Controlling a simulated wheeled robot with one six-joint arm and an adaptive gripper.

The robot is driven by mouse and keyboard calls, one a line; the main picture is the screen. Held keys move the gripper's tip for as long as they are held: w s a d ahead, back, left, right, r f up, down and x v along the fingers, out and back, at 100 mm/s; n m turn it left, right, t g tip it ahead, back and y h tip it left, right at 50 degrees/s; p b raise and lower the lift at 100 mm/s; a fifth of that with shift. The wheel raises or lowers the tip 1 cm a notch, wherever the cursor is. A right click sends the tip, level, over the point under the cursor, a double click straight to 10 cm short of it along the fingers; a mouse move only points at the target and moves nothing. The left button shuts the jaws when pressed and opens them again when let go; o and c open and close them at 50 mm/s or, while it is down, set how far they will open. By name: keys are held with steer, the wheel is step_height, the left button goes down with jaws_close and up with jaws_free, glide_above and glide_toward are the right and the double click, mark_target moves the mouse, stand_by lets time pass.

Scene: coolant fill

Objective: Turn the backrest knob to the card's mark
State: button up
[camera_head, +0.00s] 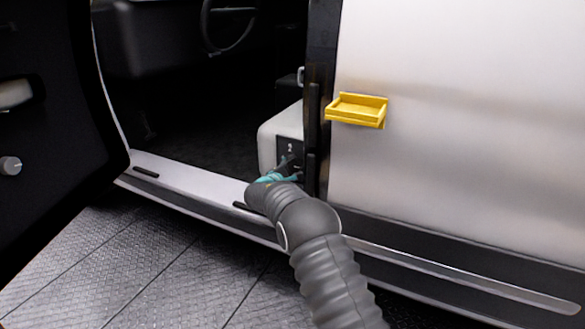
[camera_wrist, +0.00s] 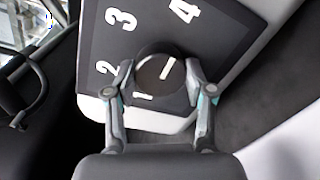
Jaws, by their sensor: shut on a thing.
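The backrest knob (camera_wrist: 152,66) is a round black dial with a white pointer line, on a dark panel (camera_wrist: 220,45) marked 2, 3 and 4. A mark near the knob's lower left, probably 1, is partly covered. The pointer slants up and right, roughly toward the 4. My gripper (camera_wrist: 159,72) is shut on the knob, one finger on each side. In the head view my gripper (camera_head: 277,178) reaches the dark panel on the white seat side (camera_head: 268,142), and the knob is hidden there. I cannot make out a card in either view.
A yellow tray (camera_head: 357,109) sticks out from the white side panel (camera_head: 460,120), right of the door opening. The sill (camera_head: 190,181) runs below my arm. An open dark door (camera_head: 50,130) stands at left, and a steering wheel (camera_head: 230,28) is inside.

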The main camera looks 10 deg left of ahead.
steer(key=o, duration=1.2)
steer(key=shift+c, duration=0.2)
steer(key=v, duration=1.2)
